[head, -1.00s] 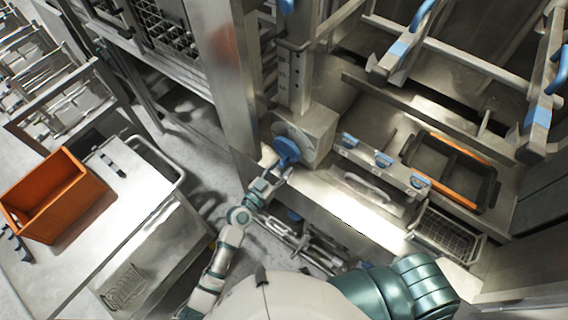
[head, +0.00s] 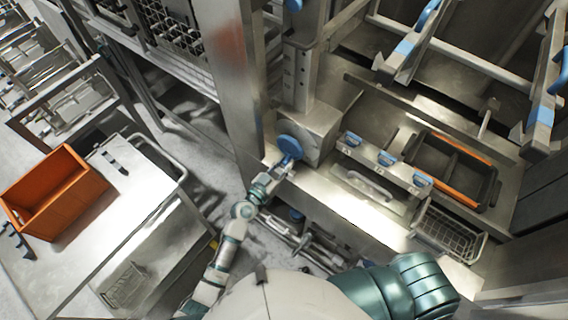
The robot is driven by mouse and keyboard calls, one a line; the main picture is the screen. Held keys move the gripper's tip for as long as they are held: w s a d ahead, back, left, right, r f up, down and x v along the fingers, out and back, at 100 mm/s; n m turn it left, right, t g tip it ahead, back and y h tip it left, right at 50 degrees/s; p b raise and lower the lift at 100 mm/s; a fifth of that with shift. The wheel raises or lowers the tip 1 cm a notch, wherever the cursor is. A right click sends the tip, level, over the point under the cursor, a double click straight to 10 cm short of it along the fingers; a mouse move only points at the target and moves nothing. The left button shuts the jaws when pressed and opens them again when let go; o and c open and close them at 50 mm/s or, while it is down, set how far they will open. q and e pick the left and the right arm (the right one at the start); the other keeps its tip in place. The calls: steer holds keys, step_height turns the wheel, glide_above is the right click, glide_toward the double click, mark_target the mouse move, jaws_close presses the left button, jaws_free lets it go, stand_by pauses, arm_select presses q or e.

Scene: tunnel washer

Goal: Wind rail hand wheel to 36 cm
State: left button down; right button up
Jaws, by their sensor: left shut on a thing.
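The rail hand wheel is a blue disc (head: 290,146) on the face of a grey metal box (head: 318,128) at the foot of a steel post with a marked plate (head: 297,75). The plate's markings are too small to read. My left gripper (head: 282,166) comes up from below and is shut on the lower edge of the wheel, where its handle seems to be; the fingers partly hide that spot. My right gripper is not in view; only teal parts of my right arm show at the bottom.
Right of the wheel is a panel with several blue handles (head: 386,158). Beyond it are a black tray with an orange edge (head: 455,165) and a wire basket (head: 446,232). An orange bin (head: 52,192) stands on the left table. A tall steel column (head: 232,90) rises just left of the wheel.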

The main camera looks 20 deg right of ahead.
mark_target(297, 152)
arm_select(q)
steer(key=shift+d+r+n, duration=0.1)
steer(key=shift+r+n, duration=0.05)
steer(key=shift+n, duration=0.15)
stand_by(0.4)
